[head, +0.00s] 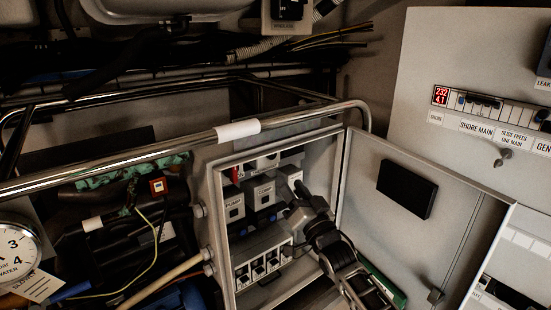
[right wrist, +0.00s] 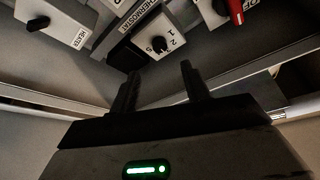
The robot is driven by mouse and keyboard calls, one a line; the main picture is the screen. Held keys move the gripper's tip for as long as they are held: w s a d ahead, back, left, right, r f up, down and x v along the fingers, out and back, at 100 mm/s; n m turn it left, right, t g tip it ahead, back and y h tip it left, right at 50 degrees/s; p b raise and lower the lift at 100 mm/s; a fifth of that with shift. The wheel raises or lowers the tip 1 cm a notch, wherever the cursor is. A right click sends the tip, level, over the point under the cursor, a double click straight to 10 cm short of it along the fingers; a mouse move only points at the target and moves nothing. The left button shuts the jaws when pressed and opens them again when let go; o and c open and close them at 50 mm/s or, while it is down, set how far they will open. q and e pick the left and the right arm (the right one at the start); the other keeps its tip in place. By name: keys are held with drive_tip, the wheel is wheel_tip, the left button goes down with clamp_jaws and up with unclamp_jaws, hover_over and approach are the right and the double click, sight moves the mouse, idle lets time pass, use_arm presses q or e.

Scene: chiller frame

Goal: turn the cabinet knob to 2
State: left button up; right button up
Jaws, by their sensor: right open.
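The thermostat knob (right wrist: 158,43) is small and black. It sits on a pale plate with printed numerals, 1 and 2 readable among them, under a THERMOSTAT label in the right wrist view. Its exact pointing direction is too small to tell. My right gripper (right wrist: 160,72) is open and empty, its two fingers apart and pointing toward the knob, not visibly around it. In the head view my right gripper (head: 291,204) reaches into the open cabinet (head: 213,205) and hides part of the inside. My left gripper is not in view.
A HEATER box (right wrist: 62,24) with a black knob and a red switch (right wrist: 236,11) flank the knob. The cabinet door (head: 375,235), with a black box (head: 407,188), stands open at the right. A metal rail (head: 160,152) crosses above. A row of switches (head: 262,264) lies low inside.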

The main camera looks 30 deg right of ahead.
sight(273, 156)
drive_tip(key=p+x, duration=0.1)
drive_tip(key=x, duration=0.8)
drive_tip(key=shift+w+r, duration=0.15)
drive_tip(key=shift+w, duration=0.25)
drive_tip(key=shift+c, duration=0.4)
drive_tip(key=c, duration=0.9)
